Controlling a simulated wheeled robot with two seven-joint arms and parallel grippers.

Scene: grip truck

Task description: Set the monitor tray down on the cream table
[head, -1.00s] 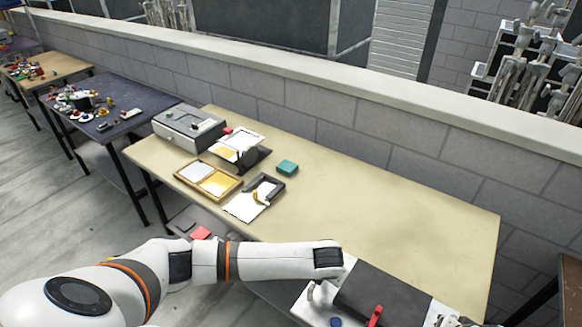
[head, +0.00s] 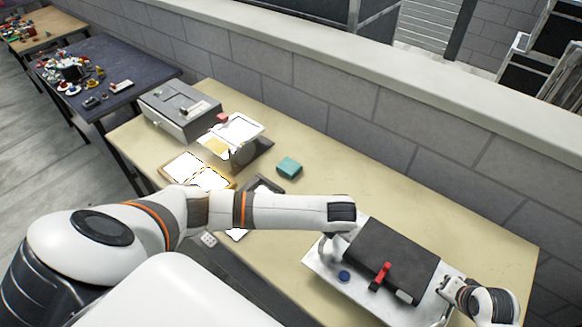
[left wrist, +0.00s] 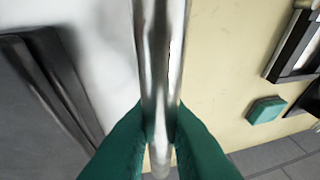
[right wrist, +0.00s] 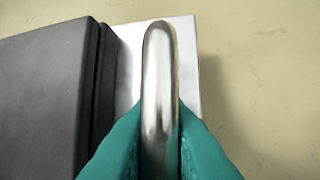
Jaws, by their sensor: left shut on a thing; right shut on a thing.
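The monitor tray (head: 322,264) is a pale metal tray bearing a dark flat monitor (head: 385,256), a red clamp-like part (head: 381,275) and a blue knob (head: 344,277). It appears over the right front part of the cream table (head: 440,215). I cannot tell whether its underside touches the tabletop. My left gripper (left wrist: 158,140) is shut on the tray's left metal handle (left wrist: 158,60). My right gripper (right wrist: 160,135) is shut on the right handle (right wrist: 160,70). In the head view both grippers are partly hidden at the tray's ends.
On the table's left half are a grey box-like device (head: 180,110), a tilted panel stand (head: 240,130), a wooden frame (head: 165,180), a dark frame (head: 265,185) and a teal block (head: 289,167). A block wall (head: 350,130) runs behind. Bare tabletop lies between block and tray.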

